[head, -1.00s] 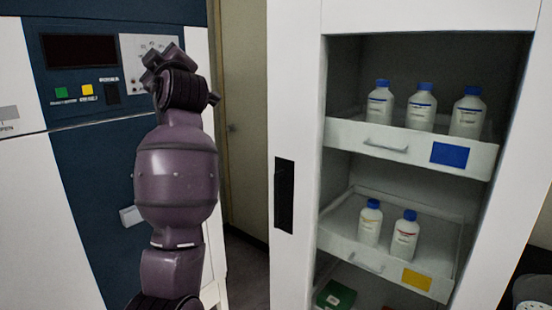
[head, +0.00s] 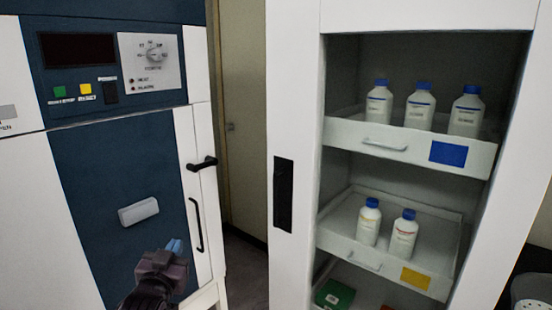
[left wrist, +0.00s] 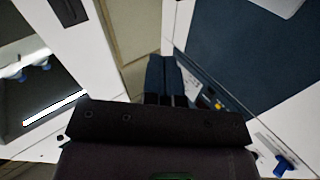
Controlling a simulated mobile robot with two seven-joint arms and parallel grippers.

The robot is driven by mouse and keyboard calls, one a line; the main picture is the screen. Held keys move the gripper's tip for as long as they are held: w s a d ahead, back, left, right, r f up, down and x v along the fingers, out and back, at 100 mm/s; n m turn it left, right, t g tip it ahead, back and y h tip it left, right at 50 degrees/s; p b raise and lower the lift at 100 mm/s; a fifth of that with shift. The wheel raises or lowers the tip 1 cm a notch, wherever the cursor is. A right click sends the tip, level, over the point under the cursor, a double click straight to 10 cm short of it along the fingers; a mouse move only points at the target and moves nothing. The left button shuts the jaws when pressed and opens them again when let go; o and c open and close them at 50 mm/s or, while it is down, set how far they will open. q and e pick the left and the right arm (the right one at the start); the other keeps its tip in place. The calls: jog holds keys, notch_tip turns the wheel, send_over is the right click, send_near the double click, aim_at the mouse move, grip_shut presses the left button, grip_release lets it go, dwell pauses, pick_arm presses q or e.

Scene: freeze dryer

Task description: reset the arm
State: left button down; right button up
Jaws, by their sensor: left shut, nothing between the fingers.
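My left gripper (head: 175,247) is low in the head view, in front of the lower blue panel of the freeze dryer (head: 100,180). Its blue fingers point up and are shut with nothing between them. They also show in the left wrist view (left wrist: 165,78), side by side beyond the dark gripper body. Only the hand and a short piece of my left arm show at the bottom edge of the head view. My right gripper is in neither view.
The freeze dryer has a control panel with a dial (head: 154,53), a black latch (head: 203,163) and a black handle (head: 197,225). An open white cabinet (head: 296,100) stands at the right, with several blue-capped bottles on pull-out trays. A narrow gap lies between them.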

pick_arm(q)
jog(key=s+a+f+g, duration=0.2)
jog(key=s+f+g, duration=0.1)
jog(key=s+f, duration=1.1)
jog(key=s+a+f+n+g, duration=0.1)
jog(key=s+a+f+g, duration=0.2)
jog(key=s+f, duration=1.1)
jog(key=shift+s+g+y, duration=0.4)
jog(key=shift+s+g, duration=0.3)
